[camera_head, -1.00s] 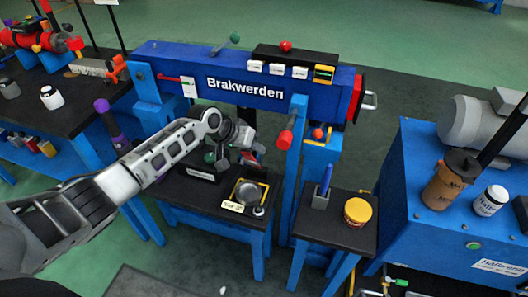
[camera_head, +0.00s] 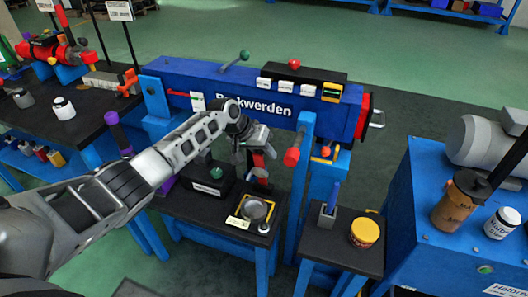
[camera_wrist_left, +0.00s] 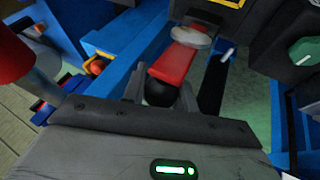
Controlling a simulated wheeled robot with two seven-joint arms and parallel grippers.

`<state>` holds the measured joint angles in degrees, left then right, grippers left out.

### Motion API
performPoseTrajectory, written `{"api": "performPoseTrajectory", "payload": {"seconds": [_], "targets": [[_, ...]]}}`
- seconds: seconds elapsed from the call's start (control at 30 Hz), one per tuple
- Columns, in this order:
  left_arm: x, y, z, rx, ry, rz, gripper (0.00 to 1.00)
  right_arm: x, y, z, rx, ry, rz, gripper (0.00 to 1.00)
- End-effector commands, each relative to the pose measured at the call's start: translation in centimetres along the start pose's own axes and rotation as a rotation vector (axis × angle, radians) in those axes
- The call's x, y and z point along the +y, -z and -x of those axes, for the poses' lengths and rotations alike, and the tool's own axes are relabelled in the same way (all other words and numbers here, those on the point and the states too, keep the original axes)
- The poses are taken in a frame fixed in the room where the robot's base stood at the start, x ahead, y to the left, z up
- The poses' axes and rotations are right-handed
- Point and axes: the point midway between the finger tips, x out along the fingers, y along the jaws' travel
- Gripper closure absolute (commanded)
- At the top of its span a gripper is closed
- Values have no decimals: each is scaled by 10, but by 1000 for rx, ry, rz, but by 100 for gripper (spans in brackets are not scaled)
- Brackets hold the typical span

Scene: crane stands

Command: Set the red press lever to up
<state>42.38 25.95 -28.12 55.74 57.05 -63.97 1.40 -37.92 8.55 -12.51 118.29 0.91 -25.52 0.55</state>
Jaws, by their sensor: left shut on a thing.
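The red press lever (camera_head: 260,164) is on the small black bench in the head view, behind the round dish, partly hidden by my left gripper. In the left wrist view the lever (camera_wrist_left: 174,62) is a flat red bar with a black knob at its near end. My left gripper (camera_head: 256,156) reaches it from above and is shut on the knob end, with a finger on each side in the wrist view (camera_wrist_left: 162,94). The lever looks steep in the head view; its exact angle is hard to tell. My right gripper is not in view.
A red cylindrical handle (camera_head: 291,157) on a blue post stands close right of my gripper. A black box with a green knob (camera_head: 216,173) is close left. The blue Brakwerden beam (camera_head: 320,112) runs behind. A metal dish (camera_head: 254,210) lies in front.

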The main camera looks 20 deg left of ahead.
Motion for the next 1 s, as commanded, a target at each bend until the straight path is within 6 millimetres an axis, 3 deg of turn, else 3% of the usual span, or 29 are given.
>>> {"api": "performPoseTrajectory", "payload": {"seconds": [0.03, 0.07, 0.1, 0.13, 0.43, 0.57, 1.0], "targets": [[0, 2, 0, 8, 0, -1, 100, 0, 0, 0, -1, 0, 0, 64], [0, 2, 0, 8, 0, -1, 63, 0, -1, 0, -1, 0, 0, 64], [0, 2, 0, 7, 0, -1, 52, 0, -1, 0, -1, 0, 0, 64], [0, 1, 0, 6, 0, -1, 50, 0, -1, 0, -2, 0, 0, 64], [0, 0, 2, 3, 0, 0, 50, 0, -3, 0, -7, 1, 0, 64], [-1, 1, 15, 4, 1, 0, 50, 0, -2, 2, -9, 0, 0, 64], [0, 1, 114, 6, 3, -3, 50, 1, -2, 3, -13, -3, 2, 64]]}}
